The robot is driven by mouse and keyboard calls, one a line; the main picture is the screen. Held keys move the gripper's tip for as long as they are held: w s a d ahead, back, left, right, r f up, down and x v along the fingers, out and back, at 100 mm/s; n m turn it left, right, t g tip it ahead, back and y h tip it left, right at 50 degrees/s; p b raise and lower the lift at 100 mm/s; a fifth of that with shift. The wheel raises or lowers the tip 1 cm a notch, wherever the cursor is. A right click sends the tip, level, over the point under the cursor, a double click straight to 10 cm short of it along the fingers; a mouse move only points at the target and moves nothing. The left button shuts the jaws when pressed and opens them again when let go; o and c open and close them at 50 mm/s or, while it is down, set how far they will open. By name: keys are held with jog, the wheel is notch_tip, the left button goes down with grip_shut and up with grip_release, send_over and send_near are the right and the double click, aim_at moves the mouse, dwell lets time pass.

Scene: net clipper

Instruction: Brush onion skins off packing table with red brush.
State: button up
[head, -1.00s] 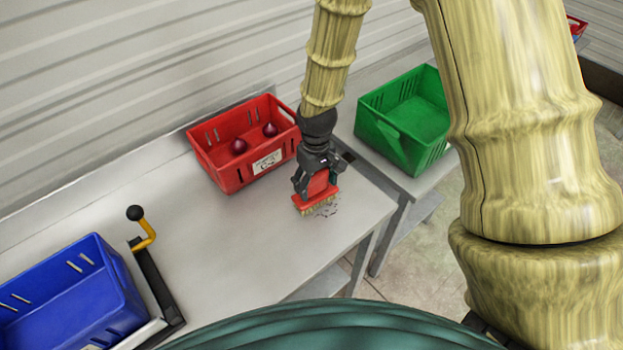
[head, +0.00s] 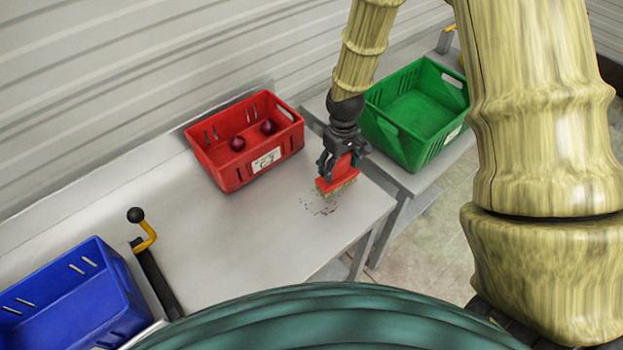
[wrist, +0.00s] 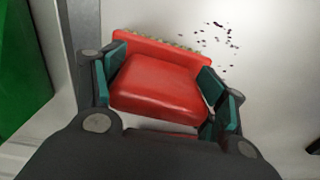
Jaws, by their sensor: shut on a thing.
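My gripper (head: 342,160) is shut on the red brush (head: 341,179), bristles down, at the right end of the packing table (head: 230,245). The wrist view shows the brush's red body (wrist: 155,88) between both fingers, with a strip of bristles along its far edge. Dark onion skins (head: 320,205) lie scattered on the table just left of and in front of the brush. They also show in the wrist view (wrist: 222,40), beyond the bristles to the right. I cannot tell whether the bristles touch the table.
A red crate (head: 225,180) with two onions (head: 267,127) stands left of the brush. A blue crate (head: 62,300) and a yellow handle with a black knob (head: 147,237) are at the left. A green crate (head: 430,150) stands on another table beyond a gap.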

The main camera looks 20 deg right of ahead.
notch_tip(320, 180, up, 4)
jog(key=shift+s+a+r+p, duration=0.1)
jog(key=shift+p, duration=0.75)
notch_tip(320, 180, up, 3)
jog(key=shift+f+p, duration=0.15)
jog(key=shift+p, duration=0.95)
jog(key=shift+r+p, duration=0.35)
jog(key=shift+r, duration=0.25)
jog(key=shift+f, duration=0.1)
